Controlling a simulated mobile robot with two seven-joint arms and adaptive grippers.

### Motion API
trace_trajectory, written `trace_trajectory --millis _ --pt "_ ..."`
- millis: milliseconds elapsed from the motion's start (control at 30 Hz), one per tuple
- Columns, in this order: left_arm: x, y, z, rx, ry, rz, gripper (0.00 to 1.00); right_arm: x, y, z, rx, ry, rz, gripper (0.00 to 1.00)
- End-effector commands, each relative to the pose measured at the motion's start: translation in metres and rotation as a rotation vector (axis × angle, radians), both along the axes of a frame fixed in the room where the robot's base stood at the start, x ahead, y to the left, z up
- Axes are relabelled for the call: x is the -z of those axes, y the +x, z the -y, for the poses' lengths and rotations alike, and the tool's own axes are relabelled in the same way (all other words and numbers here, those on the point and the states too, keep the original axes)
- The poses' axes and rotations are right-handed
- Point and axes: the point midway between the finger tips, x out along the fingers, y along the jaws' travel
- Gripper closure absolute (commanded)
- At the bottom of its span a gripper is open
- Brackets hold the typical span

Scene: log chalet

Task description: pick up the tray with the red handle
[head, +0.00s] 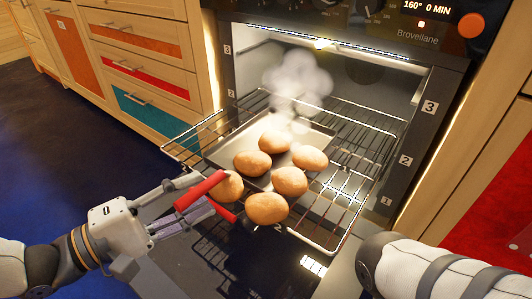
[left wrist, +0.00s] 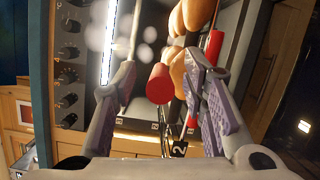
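The metal tray (head: 312,136) sits on a wire rack pulled out of the open oven, with several round brown buns (head: 290,181) on it. Its red handle (head: 200,190) is at the near left, with a second red piece just beside it. My left gripper (head: 192,205) is at this handle. In the left wrist view, the red handle's round end (left wrist: 160,84) shows between the two spread fingers (left wrist: 158,90), with a gap visible at the left finger. The left gripper is open. My right arm comes in at the lower right; its gripper is out of view.
The oven (head: 350,75) has numbered side walls and steam (head: 298,80) rising over the buns. The wire rack (head: 345,200) sticks out around the tray. The oven door (head: 215,262) lies open below. Drawers (head: 135,65) stand at the left, with clear dark floor before them.

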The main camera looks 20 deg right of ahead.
Motion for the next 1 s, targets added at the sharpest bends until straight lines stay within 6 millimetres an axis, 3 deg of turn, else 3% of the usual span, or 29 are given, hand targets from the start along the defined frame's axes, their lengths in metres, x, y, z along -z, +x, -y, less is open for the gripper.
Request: trace_trajectory --millis 33,133,633,833,1000 --pt "0.000 0.000 0.000 0.000 0.000 0.000 0.77 0.000 0.000 0.000 0.000 0.000 0.000 1.00" --pt "0.000 0.000 0.000 0.000 0.000 0.000 0.99 0.000 0.000 0.000 0.000 0.000 0.000 1.00" --pt "-0.008 0.001 0.000 0.000 -0.005 0.006 1.00 -0.002 0.001 0.000 0.001 -0.001 0.004 1.00" --pt "-0.040 0.000 0.000 0.000 -0.007 0.012 1.00 -0.011 0.006 -0.001 0.003 -0.001 0.028 1.00" --pt "-0.079 -0.031 0.004 0.002 -0.008 0.010 1.00 -0.028 0.016 -0.001 0.009 -0.003 0.075 1.00"
